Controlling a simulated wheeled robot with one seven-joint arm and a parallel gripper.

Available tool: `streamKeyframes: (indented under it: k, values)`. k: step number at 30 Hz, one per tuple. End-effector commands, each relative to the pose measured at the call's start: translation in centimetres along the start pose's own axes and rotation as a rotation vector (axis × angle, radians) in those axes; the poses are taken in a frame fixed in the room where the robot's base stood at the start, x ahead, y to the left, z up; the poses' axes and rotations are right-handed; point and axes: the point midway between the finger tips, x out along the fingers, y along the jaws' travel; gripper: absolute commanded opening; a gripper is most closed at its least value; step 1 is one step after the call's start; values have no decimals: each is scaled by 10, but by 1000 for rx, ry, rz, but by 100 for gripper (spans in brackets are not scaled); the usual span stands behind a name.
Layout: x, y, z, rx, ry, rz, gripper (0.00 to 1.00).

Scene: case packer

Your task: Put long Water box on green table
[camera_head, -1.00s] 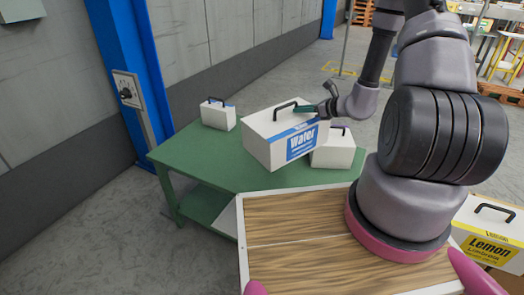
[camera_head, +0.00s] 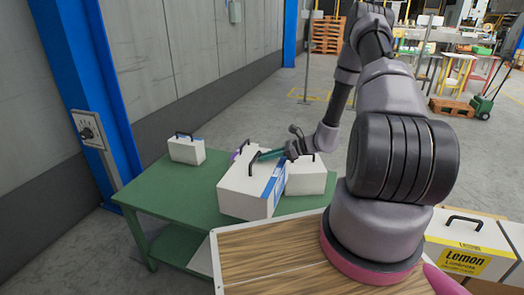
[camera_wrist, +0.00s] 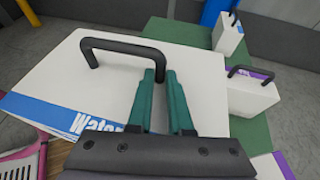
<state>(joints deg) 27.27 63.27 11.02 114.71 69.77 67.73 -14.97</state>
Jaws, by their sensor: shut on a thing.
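The long Water box (camera_head: 245,192) is white with a blue label and a black handle. In the head view it is over the front part of the green table (camera_head: 165,195); I cannot tell whether its underside touches the top. My gripper (camera_head: 272,155) is shut on the handle from the right. In the wrist view the teal fingers of my gripper (camera_wrist: 165,78) are at one end of the handle, above the white top of the Water box (camera_wrist: 60,75). Part of the blue "Water" label shows at lower left.
A small white box (camera_head: 187,151) stands at the table's back left. Another white box (camera_head: 306,178) is close right of the Water box, and one with a purple label (camera_wrist: 252,98) is behind it. A yellow-labelled Lemon box (camera_head: 460,250) is at lower right. The table's left front is clear.

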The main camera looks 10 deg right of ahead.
Motion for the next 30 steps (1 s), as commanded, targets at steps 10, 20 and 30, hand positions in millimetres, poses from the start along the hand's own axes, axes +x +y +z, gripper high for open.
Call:
streamKeyframes:
  k: [10,20,30]
  values:
    - [25,-1,-57,3,-5,-1,0]
    - [33,-1,-76,3,-4,-1,0]
    - [44,-2,-102,1,-4,-2,0]
